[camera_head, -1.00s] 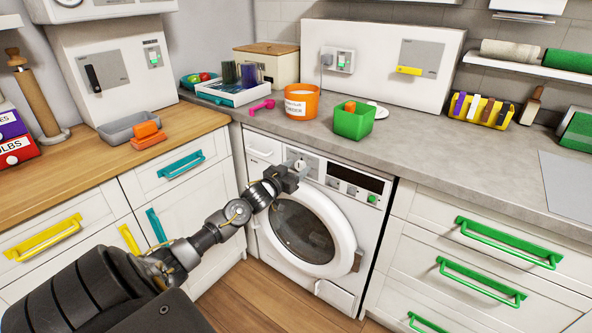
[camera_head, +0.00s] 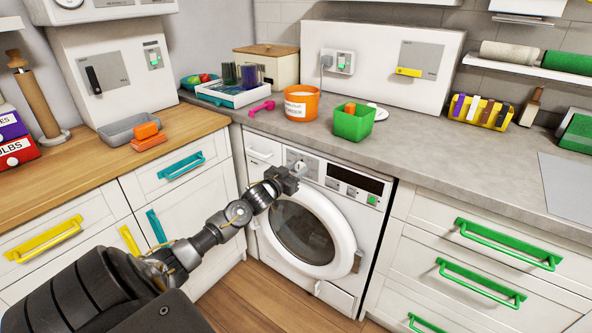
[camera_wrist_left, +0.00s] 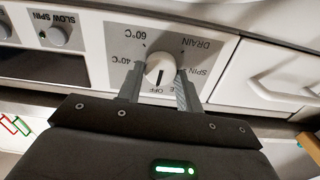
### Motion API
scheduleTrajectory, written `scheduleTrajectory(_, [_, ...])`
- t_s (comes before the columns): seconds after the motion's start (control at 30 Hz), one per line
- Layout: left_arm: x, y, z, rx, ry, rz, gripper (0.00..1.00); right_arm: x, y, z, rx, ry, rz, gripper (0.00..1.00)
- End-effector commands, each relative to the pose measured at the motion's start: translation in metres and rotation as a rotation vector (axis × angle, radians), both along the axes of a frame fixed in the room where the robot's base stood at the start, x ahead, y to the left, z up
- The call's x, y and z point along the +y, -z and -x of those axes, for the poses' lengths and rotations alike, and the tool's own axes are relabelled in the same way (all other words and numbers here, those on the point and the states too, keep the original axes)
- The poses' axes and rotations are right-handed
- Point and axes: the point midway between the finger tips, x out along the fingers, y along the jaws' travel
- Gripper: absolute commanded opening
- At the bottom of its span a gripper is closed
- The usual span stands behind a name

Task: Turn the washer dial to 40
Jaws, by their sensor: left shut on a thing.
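The white washer (camera_head: 305,232) stands under the grey counter, with its round door closed. Its white dial (camera_wrist_left: 160,70) is at the upper left of the washer front. The left wrist view shows it upside down, on a grey panel marked 60°C, 40°C, DRAIN, SPIN and OFF. The dial's dark mark points toward OFF, at the bottom of that view. My left gripper (camera_wrist_left: 158,88) is shut on the dial, one finger on each side. In the head view my left gripper (camera_head: 294,174) covers part of the dial. My right gripper is not in view.
A second knob marked SLOW SPIN (camera_wrist_left: 58,36) sits beside the dial panel. The detergent drawer (camera_head: 263,152) is on the other side. Above, the counter holds an orange tub (camera_head: 301,104) and a green bin (camera_head: 353,124). Green-handled drawers (camera_head: 480,262) stand to the right.

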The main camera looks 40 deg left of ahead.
Motion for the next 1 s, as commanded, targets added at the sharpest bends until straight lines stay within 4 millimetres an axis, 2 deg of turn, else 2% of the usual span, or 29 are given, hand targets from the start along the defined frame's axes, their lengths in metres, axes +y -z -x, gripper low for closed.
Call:
scheduleTrajectory(0.17, [-0.001, -0.002, 0.000, 0.013, 0.001, -0.117, 0.13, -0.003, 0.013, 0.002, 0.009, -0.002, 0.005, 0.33])
scheduleTrajectory(0.5, [-0.002, -0.001, 0.000, 0.049, 0.001, -0.431, 0.13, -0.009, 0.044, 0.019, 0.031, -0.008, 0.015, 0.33])
scheduleTrajectory(1.0, [-0.003, 0.001, 0.000, 0.102, 0.000, -0.904, 0.13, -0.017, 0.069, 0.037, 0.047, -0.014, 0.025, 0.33])
